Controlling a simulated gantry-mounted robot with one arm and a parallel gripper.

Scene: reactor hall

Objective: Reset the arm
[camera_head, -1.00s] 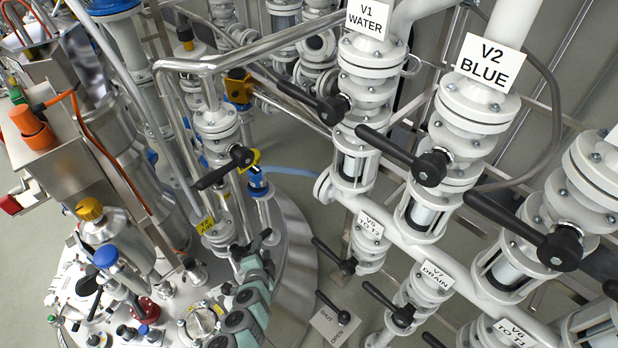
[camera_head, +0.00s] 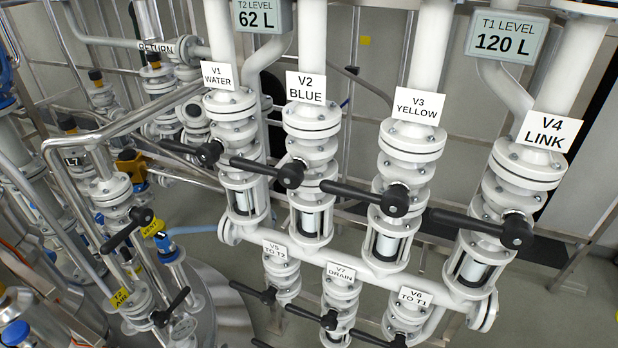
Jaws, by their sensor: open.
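My arm and my gripper are not in view in the head camera. The view holds a manifold of white valves with black lever handles. The upper row has valves V1 WATER (camera_head: 230,103), V2 BLUE (camera_head: 312,118), V3 YELLOW (camera_head: 412,140) and V4 LINK (camera_head: 527,168). Below the white cross pipe are V5 TO T2 (camera_head: 282,277), V7 DRAIN (camera_head: 340,294) and V6 TO T1 (camera_head: 405,318). The upper levers lie crosswise to their pipes.
A T2 level display (camera_head: 262,17) reads 62 L, and a T1 level display (camera_head: 506,41) reads 120 L. A steel vessel (camera_head: 215,310) with pipework and a T2 AIR valve (camera_head: 134,300) stands at the lower left. Grey floor (camera_head: 560,310) shows at the lower right.

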